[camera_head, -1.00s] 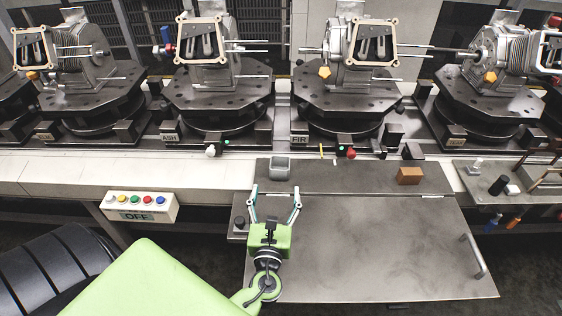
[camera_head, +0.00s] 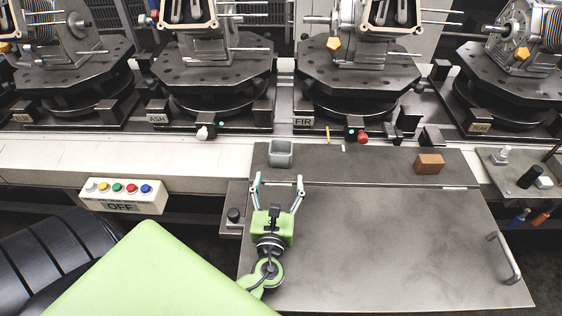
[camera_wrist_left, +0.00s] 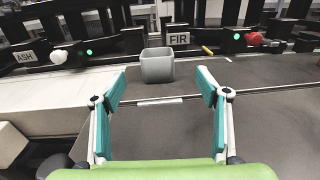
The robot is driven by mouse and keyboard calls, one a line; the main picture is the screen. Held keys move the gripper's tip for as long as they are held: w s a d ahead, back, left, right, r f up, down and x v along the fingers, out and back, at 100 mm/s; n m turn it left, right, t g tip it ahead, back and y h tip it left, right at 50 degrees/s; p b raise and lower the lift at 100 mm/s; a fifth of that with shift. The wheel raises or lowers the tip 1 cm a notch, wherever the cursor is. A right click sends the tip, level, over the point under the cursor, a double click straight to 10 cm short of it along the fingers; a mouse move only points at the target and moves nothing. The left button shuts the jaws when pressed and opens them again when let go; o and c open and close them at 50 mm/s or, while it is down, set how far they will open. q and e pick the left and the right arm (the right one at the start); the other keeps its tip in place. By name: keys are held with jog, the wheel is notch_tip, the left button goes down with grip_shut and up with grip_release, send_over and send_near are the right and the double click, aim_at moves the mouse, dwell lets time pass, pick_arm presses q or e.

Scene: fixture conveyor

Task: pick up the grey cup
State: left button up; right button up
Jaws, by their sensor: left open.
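The grey cup (camera_head: 280,153) stands upright near the back left of the dark metal worktop, in front of the FIR fixture. It is square-sided with an open top. In the left wrist view the cup (camera_wrist_left: 157,66) is beyond and between the fingers, slightly left of centre. My left gripper (camera_head: 277,180) is open and empty, in front of the cup and apart from it. Both fingers also show in the left wrist view (camera_wrist_left: 162,82), spread wide. My right gripper is not in view.
A brown block (camera_head: 429,164) lies at the worktop's right rear. A button box marked OFF (camera_head: 122,194) is at left. Fixtures on dark turntables (camera_head: 358,78) stand behind, with a red knob (camera_head: 363,137) at their front edge. The worktop's middle (camera_head: 380,230) is clear.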

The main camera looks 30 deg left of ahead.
pick_arm(q)
jog(key=shift+w+a+f, duration=0.1)
jog(key=shift+w+a, duration=0.05)
jog(key=shift+w, duration=0.1)
jog(key=p, duration=0.1)
send_near(282, 141)
jog(key=shift+w, duration=0.8)
jog(key=shift+a+p+x, duration=0.15)
jog(key=shift+x, duration=1.25)
jog(key=shift+a+p+x, duration=0.15)
jog(key=shift+a+x, duration=0.05)
jog(key=shift+x, duration=1.15)
jog(key=shift+s, duration=0.2)
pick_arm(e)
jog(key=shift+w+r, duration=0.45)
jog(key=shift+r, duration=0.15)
pick_arm(q)
jog(key=shift+c, duration=0.4)
jog(key=c, duration=1.1)
